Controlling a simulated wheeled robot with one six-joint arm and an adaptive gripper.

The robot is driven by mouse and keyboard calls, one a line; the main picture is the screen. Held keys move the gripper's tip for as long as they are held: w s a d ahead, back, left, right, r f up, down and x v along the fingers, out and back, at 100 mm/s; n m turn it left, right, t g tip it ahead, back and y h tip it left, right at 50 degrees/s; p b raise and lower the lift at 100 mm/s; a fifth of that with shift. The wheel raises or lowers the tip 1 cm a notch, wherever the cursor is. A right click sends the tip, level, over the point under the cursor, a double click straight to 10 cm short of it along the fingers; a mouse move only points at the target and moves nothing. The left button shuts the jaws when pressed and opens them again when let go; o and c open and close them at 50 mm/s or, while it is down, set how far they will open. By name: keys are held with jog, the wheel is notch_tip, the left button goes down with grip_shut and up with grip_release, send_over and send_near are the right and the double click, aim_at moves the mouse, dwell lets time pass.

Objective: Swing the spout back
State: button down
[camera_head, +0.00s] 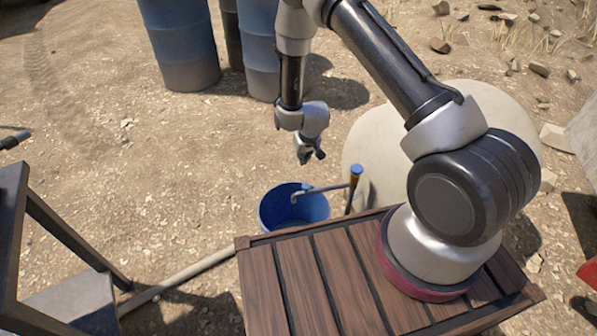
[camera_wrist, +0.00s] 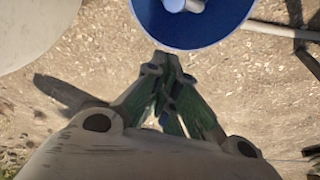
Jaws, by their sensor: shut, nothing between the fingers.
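The spout (camera_head: 318,189) is a thin grey pipe in the head view. It runs left from a blue-topped upright standpipe (camera_head: 355,178), and its bent end hangs over a blue bucket (camera_head: 300,207). In the wrist view the bucket (camera_wrist: 190,35) is at the top, with a pale end of the spout (camera_wrist: 183,5) over it, cut off by the frame edge. My gripper (camera_head: 308,157) is above and behind the bucket in the head view, pointing down, apart from the spout. It also shows in the wrist view (camera_wrist: 166,65), shut and empty.
A large pale rounded tank (camera_head: 380,150) stands right behind the standpipe. Blue barrels (camera_head: 180,45) stand at the back left. A dark metal frame (camera_head: 50,230) is at the left, and a pale pipe (camera_head: 185,275) lies on the ground. Open ground lies left of the bucket.

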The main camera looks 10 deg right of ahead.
jog(key=shift+w+r, duration=0.15)
jog(key=shift+w, duration=0.1)
jog(key=d+x, duration=0.1)
jog(key=x, duration=0.9)
jog(key=shift+s+a+f, duration=0.1)
jog(key=shift+s+f, duration=0.05)
jog(key=shift+s, duration=0.85)
jog(key=shift+s+a+f, duration=0.15)
jog(key=shift+s, duration=0.85)
jog(key=shift+s, duration=0.1)
